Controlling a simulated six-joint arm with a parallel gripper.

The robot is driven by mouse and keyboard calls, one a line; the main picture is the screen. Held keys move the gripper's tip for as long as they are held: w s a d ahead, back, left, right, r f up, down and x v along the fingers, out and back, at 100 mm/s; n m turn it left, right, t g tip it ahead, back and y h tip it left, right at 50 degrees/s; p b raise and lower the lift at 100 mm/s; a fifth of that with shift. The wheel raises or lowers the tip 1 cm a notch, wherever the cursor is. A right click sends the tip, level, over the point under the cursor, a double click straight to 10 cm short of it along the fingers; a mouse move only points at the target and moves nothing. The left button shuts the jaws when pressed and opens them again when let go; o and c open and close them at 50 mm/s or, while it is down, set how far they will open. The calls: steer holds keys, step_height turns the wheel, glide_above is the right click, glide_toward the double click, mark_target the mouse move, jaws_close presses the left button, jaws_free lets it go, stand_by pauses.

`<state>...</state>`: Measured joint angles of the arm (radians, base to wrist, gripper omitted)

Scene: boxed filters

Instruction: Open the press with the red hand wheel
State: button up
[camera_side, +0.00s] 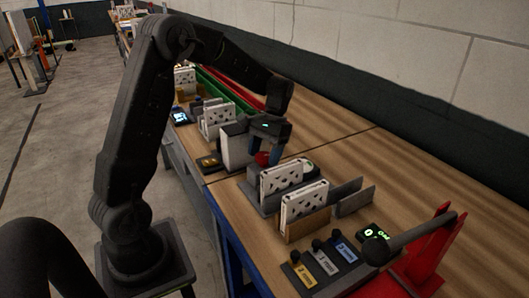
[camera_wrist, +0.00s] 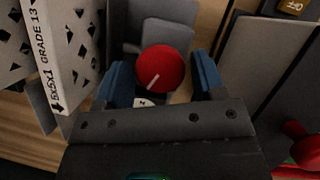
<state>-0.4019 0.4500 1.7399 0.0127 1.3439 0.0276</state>
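The red hand wheel (camera_wrist: 160,68) is a round knob with a white line, seen face-on in the wrist view. It also shows as a red spot under my gripper in the side view (camera_side: 262,159). My gripper (camera_wrist: 163,80) is open, with one blue finger on each side of the wheel. A narrow gap shows at the right finger; contact at the left finger is unclear. In the side view my gripper (camera_side: 266,150) points down at the wheel. Grey plates (camera_wrist: 168,32) lie behind the wheel, probably part of the press. How far the press is open is hidden.
White boxed filters (camera_side: 303,202) stand upright in a holder nearby; one filter box (camera_wrist: 62,50) is close left of my fingers in the wrist view. A grey upright panel (camera_wrist: 262,62) is on the right. A red stand with a lever (camera_side: 432,240) is at the front right.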

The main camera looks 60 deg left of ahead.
steer(key=c, duration=0.6)
steer(key=shift+n+h, duration=0.5)
steer(key=shift+n, duration=0.7)
steer(key=shift+c, duration=0.2)
steer(key=o, duration=0.9)
steer(key=shift+r, duration=0.1)
